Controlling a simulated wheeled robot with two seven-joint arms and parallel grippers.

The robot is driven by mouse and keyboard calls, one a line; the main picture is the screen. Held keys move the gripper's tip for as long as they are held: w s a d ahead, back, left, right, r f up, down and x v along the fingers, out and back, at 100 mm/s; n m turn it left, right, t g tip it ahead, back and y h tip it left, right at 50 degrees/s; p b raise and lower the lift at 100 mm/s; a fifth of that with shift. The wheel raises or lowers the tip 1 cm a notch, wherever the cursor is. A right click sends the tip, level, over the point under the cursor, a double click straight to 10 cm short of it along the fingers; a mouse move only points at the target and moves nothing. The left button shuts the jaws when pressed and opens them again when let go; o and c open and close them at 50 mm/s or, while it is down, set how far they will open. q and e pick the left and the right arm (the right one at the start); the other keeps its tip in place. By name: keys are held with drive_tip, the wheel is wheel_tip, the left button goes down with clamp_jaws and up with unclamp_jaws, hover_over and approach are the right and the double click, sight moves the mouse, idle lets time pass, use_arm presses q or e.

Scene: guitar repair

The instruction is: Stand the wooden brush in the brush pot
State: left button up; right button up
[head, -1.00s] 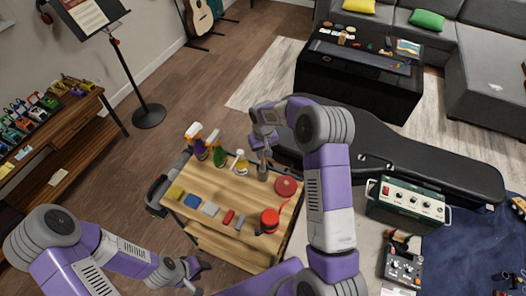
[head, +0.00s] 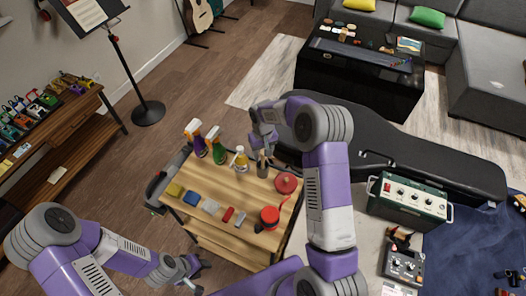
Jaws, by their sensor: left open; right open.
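The brush pot (head: 262,170) is a small grey cup at the back of the wooden cart top, right of the spray bottles. A thin upright shape in its mouth looks like the wooden brush (head: 261,157); it is too small to tell its lean or how deep it sits. My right gripper (head: 264,149) is open, pointing down just above the pot, close around or beside the top of that shape; I cannot tell whether they touch. My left gripper (head: 200,272) is open and empty, low beside the cart's front left corner.
Spray bottles (head: 217,145) and a smaller bottle (head: 240,159) stand left of the pot. A red round tin (head: 286,183) is close on its right. Small coloured blocks (head: 210,205) and a red tape roll (head: 270,217) lie in front. A black guitar case (head: 420,160) lies behind right.

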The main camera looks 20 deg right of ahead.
drive_tip(key=shift+r, duration=0.15)
wheel_tip(320, 180, up, 7)
drive_tip(key=shift+r, duration=0.15)
idle(1.0)
